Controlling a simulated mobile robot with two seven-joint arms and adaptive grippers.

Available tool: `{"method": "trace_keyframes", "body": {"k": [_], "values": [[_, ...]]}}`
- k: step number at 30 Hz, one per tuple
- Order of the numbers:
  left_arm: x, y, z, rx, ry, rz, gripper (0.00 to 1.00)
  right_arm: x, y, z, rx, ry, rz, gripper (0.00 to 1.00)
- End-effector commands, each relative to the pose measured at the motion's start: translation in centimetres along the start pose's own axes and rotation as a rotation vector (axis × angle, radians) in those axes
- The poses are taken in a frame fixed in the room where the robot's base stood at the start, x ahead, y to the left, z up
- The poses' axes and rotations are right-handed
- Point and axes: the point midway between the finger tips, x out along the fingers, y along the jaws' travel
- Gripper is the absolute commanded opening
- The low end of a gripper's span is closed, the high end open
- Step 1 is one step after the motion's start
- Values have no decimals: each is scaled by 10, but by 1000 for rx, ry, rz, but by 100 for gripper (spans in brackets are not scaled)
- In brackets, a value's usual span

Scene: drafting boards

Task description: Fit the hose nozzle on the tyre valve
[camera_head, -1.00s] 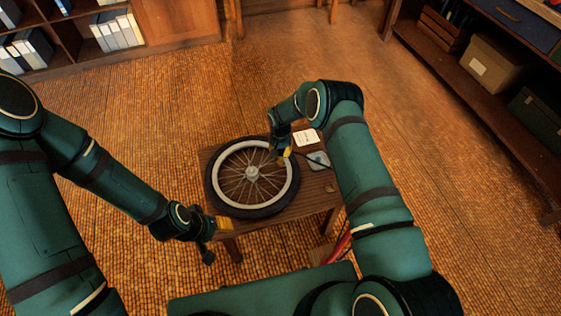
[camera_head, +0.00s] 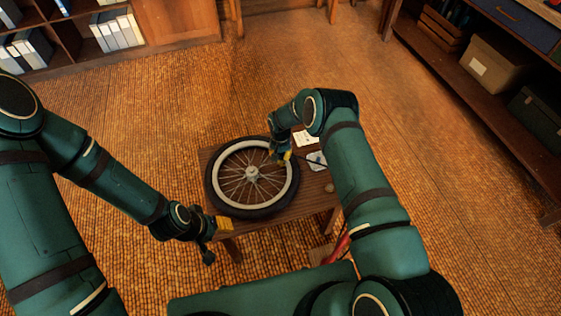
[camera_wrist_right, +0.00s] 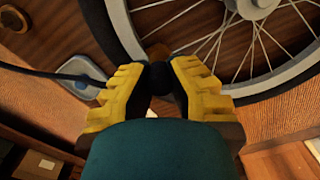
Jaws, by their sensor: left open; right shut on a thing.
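The spoked wheel lies flat on a small wooden table (camera_head: 308,202), its black tyre (camera_head: 215,192) around a pale rim. My right gripper (camera_head: 282,156) is over the wheel's upper right part. The right wrist view shows its yellow fingers (camera_wrist_right: 158,88) shut on a dark, rounded hose nozzle (camera_wrist_right: 160,74). The nozzle is close to the tyre and rim; I cannot tell whether it touches. The black hose (camera_wrist_right: 38,71) runs off to the left there. I cannot make out the tyre valve. My left gripper (camera_head: 219,227) is open and empty by the table's front left edge.
A grey-blue device (camera_head: 317,159), a white card (camera_head: 305,137) and a small round knob (camera_head: 329,188) are on the table's right part. Shelves stand at the back left and far right. The floor around the table is largely clear.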

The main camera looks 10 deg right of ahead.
Motion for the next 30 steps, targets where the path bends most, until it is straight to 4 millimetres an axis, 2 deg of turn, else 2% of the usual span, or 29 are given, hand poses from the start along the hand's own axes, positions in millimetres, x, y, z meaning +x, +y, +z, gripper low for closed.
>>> {"method": "trace_keyframes", "body": {"k": [4,5,6,7,16,20,30], "values": [[0,0,0,0,0,0,47,4,0,0,0,0,0,0],[0,0,0,0,0,0,47,3,0,0,0,0,0,24],[0,0,0,0,0,0,47,3,0,0,0,0,0,38],[0,0,0,0,0,0,47,3,0,0,0,0,0,42],[0,0,0,0,0,0,47,2,0,0,0,0,0,42],[0,0,0,0,0,0,47,-7,0,-1,-1,2,0,42],[0,0,0,0,0,0,47,-73,0,0,-1,2,0,42]]}}
